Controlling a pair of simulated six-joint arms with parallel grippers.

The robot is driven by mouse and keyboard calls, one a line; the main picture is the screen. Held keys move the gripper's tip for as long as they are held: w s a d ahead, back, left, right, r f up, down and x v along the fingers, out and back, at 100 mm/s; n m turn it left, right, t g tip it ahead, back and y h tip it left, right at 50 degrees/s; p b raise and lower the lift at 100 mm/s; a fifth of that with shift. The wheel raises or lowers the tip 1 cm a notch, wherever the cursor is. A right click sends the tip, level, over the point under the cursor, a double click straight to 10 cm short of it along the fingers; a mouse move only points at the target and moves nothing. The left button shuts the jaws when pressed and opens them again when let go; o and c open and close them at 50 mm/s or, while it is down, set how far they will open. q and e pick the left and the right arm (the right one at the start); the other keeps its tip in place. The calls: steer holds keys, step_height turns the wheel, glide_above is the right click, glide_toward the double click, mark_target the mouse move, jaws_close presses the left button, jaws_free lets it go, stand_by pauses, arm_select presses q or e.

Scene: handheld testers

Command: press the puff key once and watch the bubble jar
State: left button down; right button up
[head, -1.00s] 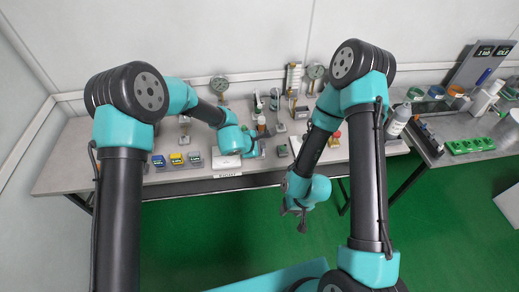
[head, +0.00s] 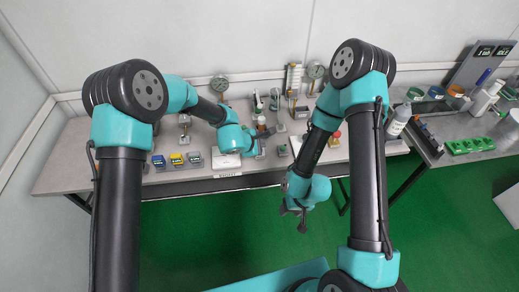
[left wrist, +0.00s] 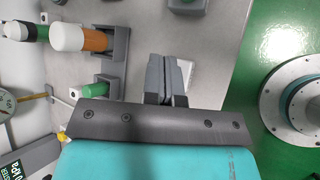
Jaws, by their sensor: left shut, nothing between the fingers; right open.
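My right gripper (head: 301,217) is open and empty, hanging over the green floor in front of the bench.
An orange and white bottle (left wrist: 80,39) stands in a grey holder near a green cylinder (left wrist: 96,90). Blue, yellow and grey-green small boxes (head: 177,160) sit at the bench's left front. Round gauges (head: 219,84) stand at the back. A red-topped button (head: 336,135) is at the right.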

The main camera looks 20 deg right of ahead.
arm_select(q)
steer(key=shift+r, duration=0.35)
steer(key=shift+r, duration=2.5)
